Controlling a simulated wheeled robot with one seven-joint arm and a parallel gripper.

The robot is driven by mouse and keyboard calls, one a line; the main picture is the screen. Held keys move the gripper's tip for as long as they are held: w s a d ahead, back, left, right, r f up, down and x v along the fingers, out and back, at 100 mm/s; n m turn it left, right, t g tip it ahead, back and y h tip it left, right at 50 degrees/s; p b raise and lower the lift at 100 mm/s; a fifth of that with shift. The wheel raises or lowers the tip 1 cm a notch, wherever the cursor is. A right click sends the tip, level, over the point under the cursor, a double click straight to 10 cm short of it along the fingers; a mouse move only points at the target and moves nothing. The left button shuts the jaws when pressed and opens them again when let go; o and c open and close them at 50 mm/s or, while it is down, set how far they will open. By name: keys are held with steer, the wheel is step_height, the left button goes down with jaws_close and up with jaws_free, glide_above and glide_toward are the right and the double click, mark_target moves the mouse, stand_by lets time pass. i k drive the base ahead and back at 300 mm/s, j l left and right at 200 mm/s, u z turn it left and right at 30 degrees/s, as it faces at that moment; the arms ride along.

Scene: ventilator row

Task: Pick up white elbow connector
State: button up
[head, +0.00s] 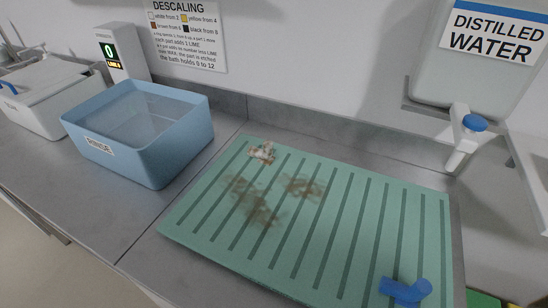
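A small whitish piece with brown stains (262,152) lies near the far left corner of the green ribbed mat (345,235). It looks like the white elbow connector, but it is too small to make out its shape fully. A blue connector (406,291) lies at the mat's near right edge. My gripper does not show in the head view.
Brown stains mark the mat's left half. A blue rinse tub (136,150) stands left of the mat, with a white lidded box (42,98) and display unit (122,54) beyond. A distilled water tank (470,85) with a tap (464,140) overhangs the back right.

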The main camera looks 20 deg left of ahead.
mark_target(265, 156)
steer(key=j+u, duration=0.25)
steer(key=j, duration=0.95)
steer(key=j+u, duration=0.3)
steer(key=j, duration=0.85)
steer(key=i+l, duration=0.15)
steer(key=i, duration=0.3)
